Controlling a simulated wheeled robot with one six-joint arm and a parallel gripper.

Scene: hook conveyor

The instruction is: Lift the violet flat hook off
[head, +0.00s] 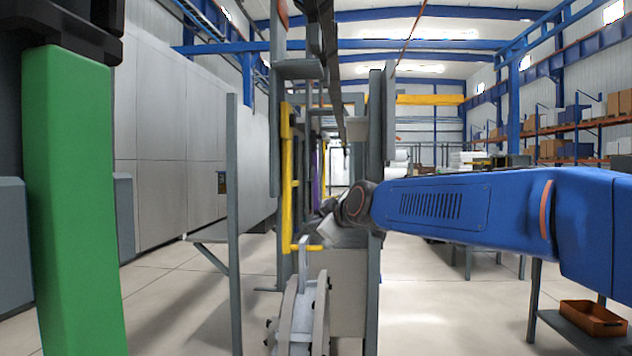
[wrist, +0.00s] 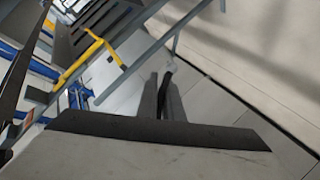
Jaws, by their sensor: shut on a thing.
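A narrow violet strip (head: 316,182), which looks like the violet flat hook, hangs upright in the head view. It is partly hidden behind nearer parts, and its ends cannot be made out. No violet shows in the wrist view. My gripper (wrist: 163,92) is shut on a thin dark-grey piece between its fingers. I cannot tell what this piece is. In the head view my wrist is beside the conveyor line, and the fingers cannot be made out clearly.
A yellow hook (head: 288,185) hangs left of the violet strip; it also shows in the wrist view (wrist: 93,47). Grey posts and panels (head: 235,180) stand close around. A green post (head: 75,200) is at far left. An orange bin (head: 594,318) is at lower right.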

